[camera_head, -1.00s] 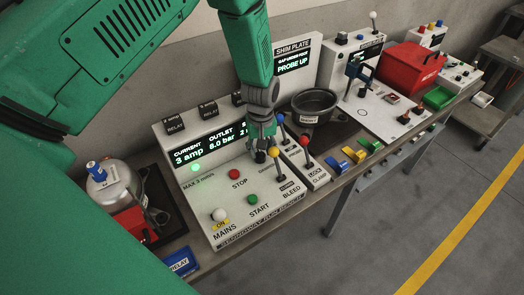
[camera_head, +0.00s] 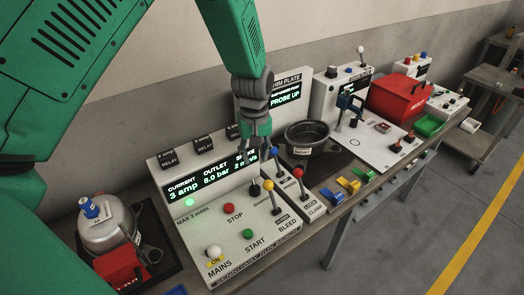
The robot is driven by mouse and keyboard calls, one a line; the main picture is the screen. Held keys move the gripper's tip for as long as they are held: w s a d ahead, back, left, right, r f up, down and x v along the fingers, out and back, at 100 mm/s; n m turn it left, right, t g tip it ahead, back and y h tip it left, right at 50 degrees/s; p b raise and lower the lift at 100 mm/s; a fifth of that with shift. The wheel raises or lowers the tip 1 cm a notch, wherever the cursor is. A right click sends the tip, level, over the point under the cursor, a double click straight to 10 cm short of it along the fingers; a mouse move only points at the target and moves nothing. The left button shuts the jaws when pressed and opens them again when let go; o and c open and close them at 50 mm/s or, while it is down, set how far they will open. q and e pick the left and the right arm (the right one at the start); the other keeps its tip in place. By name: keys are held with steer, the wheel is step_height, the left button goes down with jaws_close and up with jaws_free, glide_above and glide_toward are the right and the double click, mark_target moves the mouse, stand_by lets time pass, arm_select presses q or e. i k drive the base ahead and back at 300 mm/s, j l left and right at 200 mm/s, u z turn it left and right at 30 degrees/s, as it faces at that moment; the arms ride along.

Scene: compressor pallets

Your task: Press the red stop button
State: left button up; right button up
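The red stop button (camera_head: 229,208) sits on the sloping white panel (camera_head: 205,232), above the label STOP, and nothing covers it. My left gripper (camera_head: 256,152) hangs from the green arm in front of the panel's display, above and to the right of the red button and apart from it. My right gripper is not in view.
A green START button (camera_head: 247,234), a white MAINS knob (camera_head: 214,250) and a yellow-topped lever (camera_head: 268,186) share the panel. Blue- and red-topped levers stand to the right. A dark pot (camera_head: 307,137) is behind them. A grey tank (camera_head: 108,224) stands at left.

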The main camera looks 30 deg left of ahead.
mark_target(228, 207)
steer(key=k, duration=1)
